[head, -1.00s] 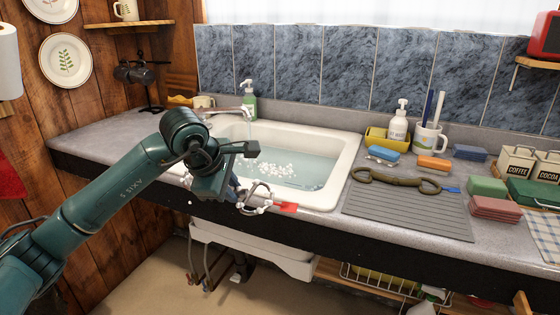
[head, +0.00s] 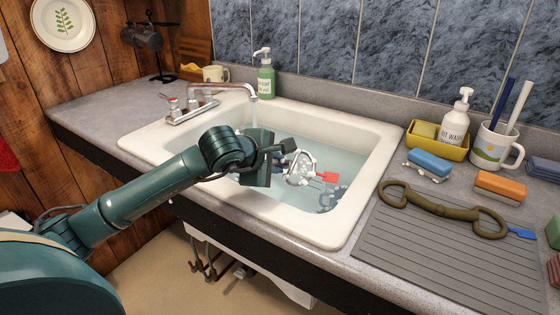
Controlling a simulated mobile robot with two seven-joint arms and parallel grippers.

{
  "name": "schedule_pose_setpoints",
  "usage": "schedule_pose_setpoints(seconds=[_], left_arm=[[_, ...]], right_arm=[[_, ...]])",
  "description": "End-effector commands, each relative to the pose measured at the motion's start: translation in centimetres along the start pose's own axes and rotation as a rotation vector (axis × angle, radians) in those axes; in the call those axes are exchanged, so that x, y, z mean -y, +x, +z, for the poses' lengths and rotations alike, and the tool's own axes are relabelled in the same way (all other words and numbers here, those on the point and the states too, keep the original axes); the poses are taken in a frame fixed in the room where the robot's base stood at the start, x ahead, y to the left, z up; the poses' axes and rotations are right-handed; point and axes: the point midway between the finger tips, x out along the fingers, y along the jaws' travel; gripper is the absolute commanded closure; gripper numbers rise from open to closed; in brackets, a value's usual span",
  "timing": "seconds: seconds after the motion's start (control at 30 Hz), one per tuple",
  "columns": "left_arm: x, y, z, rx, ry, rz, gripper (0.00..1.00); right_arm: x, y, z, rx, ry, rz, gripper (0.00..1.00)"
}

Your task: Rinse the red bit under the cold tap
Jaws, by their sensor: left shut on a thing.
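My left gripper (head: 278,160) is shut on the red bit (head: 301,165), a pale metal bit with rings and a red tag (head: 326,176). It holds the bit over the right half of the white sink (head: 375,170), which has water (head: 350,163) in it. The gripper hides part of the bit. The chrome tap (head: 215,92) stands at the sink's back left, its spout reaching over the basin, behind and left of the bit. A red mark shows on one tap handle (head: 173,101). My right gripper is not in view.
A dark grey shape (head: 332,197) shows in the water. An olive-brown bit with a blue tag (head: 440,210) lies on the grey ribbed mat (head: 420,250). A green soap bottle (head: 265,77), sponges and a mug (head: 492,147) stand around the sink.

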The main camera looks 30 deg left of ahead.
Motion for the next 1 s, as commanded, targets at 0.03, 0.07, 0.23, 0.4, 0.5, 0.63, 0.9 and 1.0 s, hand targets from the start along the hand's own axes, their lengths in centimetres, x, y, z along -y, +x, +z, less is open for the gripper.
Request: schedule_pose_setpoints(seconds=[0.03,0.07,0.23,0.4,0.5,0.63,0.9,1.0], left_arm=[[-0.6,0.1,-0.2,0.0,-0.002,0.004,1.0],[-0.8,0.3,-0.3,0.0,-0.002,0.003,1.0],[-2.1,1.6,-1.3,0.0,-0.003,0.001,1.0],[-3.3,2.9,-2.2,0.0,-0.003,0.001,1.0],[-4.1,3.6,-2.8,0.001,-0.003,0.002,1.0],[-5.0,4.7,-3.5,0.001,-0.002,0.003,1.0],[-6.7,6.5,-5.0,0.001,-0.003,0.002,1.0],[-7.2,7.0,-5.3,0.001,-0.001,0.002,1.0]], right_arm=[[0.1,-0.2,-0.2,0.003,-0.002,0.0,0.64],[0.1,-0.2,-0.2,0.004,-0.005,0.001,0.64],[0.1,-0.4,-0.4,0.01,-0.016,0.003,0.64],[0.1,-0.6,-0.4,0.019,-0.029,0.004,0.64],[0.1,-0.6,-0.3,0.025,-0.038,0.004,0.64],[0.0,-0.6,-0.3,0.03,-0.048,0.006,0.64],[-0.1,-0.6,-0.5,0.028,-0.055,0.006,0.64],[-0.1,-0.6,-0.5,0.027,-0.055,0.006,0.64]])
